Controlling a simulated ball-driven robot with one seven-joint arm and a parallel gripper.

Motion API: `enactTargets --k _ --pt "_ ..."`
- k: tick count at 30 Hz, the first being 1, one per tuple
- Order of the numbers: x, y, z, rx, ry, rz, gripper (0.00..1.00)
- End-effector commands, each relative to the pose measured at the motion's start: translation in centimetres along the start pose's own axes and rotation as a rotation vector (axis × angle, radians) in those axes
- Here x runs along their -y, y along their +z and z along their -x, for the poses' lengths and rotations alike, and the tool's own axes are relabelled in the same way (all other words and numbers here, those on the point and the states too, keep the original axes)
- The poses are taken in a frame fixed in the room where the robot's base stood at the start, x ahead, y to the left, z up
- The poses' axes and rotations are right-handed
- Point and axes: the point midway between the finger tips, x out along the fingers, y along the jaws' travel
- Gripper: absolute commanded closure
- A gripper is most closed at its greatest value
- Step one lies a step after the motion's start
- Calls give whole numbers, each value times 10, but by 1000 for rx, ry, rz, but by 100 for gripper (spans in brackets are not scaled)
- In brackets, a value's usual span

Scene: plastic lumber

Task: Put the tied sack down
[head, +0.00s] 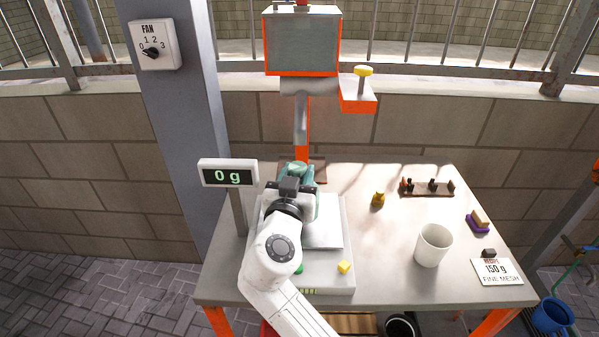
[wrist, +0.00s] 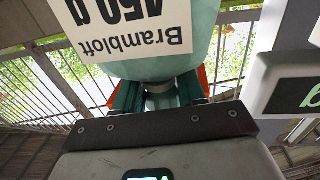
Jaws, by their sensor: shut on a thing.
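The tied sack is teal; in the head view part of it (head: 311,205) shows beside and beyond my gripper (head: 294,180). In the wrist view the sack (wrist: 208,25) fills the upper middle, with a cream label reading upside down "Brambloft 450 g". My gripper (wrist: 160,92) is shut on the sack's gathered neck. In the head view the hand is over the back left of the scale (head: 322,236). My arm hides much of the sack and the scale. Whether the sack touches anything below cannot be told.
The scale display (head: 228,174) stands close left and reads 0 g. An orange-framed machine (head: 302,45) rises behind. Further right are a white cup (head: 433,245), a brown weight-like piece (head: 378,200) and a card (head: 497,271).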

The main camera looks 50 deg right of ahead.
Motion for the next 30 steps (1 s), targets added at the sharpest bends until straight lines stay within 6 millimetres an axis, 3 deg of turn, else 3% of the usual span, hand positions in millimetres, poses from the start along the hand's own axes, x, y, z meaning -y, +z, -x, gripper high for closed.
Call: enactTargets --k 3,7,20,21,28,30 --pt "-1 -3 -21 -1 3 -1 100" --pt "0 12 -19 0 -1 2 100" --pt "0 18 -18 -1 -1 -2 100" --pt "0 18 -18 1 -1 -1 59" --pt "0 17 -18 1 0 0 37" --pt "0 17 -18 1 0 0 35"
